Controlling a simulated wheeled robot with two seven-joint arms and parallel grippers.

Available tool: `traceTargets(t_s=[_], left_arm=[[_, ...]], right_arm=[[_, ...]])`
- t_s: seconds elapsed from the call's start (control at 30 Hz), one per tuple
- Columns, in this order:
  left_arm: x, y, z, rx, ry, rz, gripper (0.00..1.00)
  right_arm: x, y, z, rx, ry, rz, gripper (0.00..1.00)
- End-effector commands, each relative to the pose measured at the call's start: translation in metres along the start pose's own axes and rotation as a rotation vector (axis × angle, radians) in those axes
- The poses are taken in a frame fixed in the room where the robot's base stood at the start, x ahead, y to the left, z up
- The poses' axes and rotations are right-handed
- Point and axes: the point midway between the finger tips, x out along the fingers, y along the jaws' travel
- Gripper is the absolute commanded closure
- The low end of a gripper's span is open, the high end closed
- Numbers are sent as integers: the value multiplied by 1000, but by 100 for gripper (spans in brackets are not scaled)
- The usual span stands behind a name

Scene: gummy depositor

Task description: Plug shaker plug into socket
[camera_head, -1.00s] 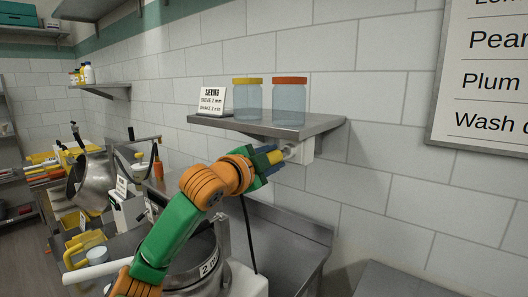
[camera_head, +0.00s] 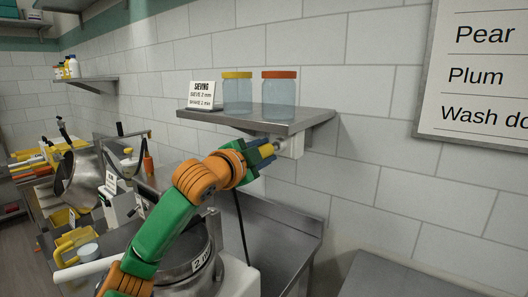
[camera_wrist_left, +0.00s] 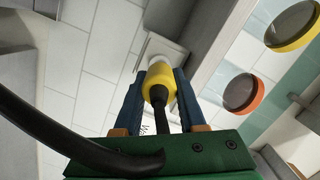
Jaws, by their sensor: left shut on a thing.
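My left gripper (camera_head: 262,152) is at the wall just under the steel shelf. It is shut on the yellow shaker plug (camera_wrist_left: 158,84), whose black cord (camera_wrist_left: 75,140) runs back past the gripper in the left wrist view. The white socket (camera_head: 292,146) is fixed to the wall under the shelf, directly in front of the plug. The plug's front end lies against or very close to the socket's round face (camera_wrist_left: 160,48); I cannot tell whether its pins are inside. The cord (camera_head: 240,225) hangs down toward the shaker (camera_head: 190,262). My right gripper is not in view.
The steel shelf (camera_head: 285,126) above the socket carries a yellow-lidded jar (camera_head: 237,95), a red-lidded jar (camera_head: 279,97) and a sieving card (camera_head: 201,95). A steel counter (camera_head: 285,235) lies below.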

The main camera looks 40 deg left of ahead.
Motion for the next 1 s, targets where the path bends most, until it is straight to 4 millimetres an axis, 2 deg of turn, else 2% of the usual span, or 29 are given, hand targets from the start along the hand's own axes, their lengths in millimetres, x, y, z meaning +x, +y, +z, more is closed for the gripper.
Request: traceTargets(t_s=[0.67,0.93,0.97,1.0], left_arm=[[24,-2,-5,-1,1,1,100],[24,0,-4,-1,1,-1,100],[24,0,-4,-1,1,-1,55],[24,0,-4,-1,1,0,44]], right_arm=[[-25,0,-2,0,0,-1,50],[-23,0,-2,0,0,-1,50],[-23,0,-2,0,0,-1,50],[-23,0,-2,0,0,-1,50]])
